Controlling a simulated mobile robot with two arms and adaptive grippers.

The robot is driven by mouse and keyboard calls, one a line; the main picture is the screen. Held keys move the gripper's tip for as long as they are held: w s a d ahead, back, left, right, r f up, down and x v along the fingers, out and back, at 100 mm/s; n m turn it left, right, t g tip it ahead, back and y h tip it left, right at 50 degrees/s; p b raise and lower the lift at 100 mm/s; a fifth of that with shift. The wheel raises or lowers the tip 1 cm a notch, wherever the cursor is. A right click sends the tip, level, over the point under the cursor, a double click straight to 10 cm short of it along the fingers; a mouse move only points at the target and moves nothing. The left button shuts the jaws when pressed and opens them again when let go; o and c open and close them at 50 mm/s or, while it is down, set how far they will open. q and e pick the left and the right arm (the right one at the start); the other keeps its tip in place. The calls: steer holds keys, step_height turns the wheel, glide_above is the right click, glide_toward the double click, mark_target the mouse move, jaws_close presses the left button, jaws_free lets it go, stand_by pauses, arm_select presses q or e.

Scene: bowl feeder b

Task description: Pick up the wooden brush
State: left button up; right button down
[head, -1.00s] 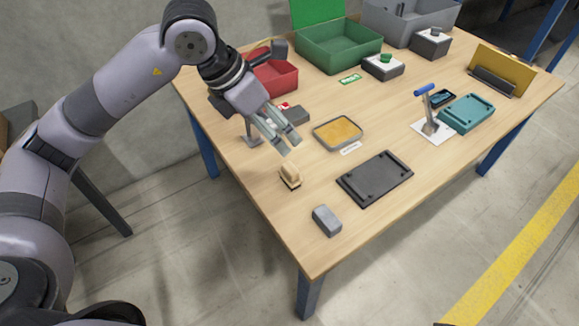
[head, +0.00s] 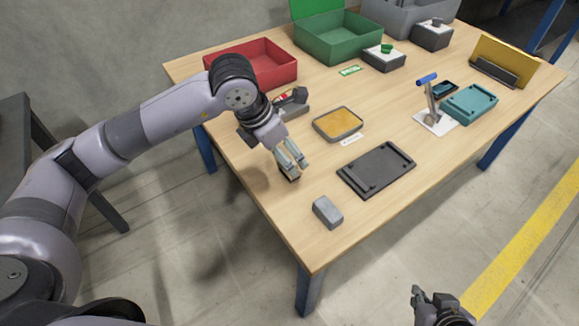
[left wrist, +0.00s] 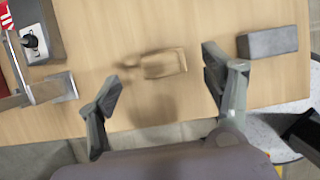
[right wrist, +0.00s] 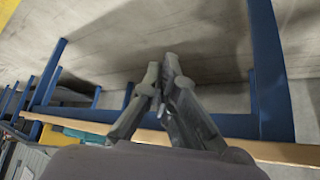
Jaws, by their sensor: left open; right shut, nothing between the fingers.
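The wooden brush (left wrist: 158,65) lies on the table in the left wrist view, a little blurred, ahead of and between my open left fingers. My left gripper (left wrist: 168,88) is open and empty there. In the head view my left gripper (head: 291,165) is low over the table's near left edge and hides most of the brush. Whether the fingers touch the brush cannot be told. My right gripper (right wrist: 162,75) is shut and empty, with floor and table legs behind it. In the head view my right gripper (head: 428,297) is off the table at the bottom.
On the table (head: 255,190), a grey block (head: 327,212) lies near the brush, with a black tray (head: 376,171) to the right. A yellow-filled dish (head: 338,124) is behind. Red (head: 262,66) and green (head: 340,42) bins stand at the back.

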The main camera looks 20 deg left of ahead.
mark_target(290, 158)
arm_select(q)
steer(key=b+x, duration=0.1)
steer(key=x, duration=0.3)
steer(key=shift+s+f, duration=0.15)
steer(key=shift+f, duration=0.3)
steer(key=c, duration=1.3)
arm_select(e)
steer(key=w+a+r+t, duration=0.1)
steer(key=w+r+t, duration=0.2)
steer(key=w, duration=0.2)
steer(key=shift+a+y, duration=0.35)
steer(key=shift+y, duration=0.05)
arm_select(q)
steer(key=shift+o, duration=0.2)
steer(key=shift+r, duration=0.15)
arm_select(e)
steer(key=shift+r, duration=0.1)
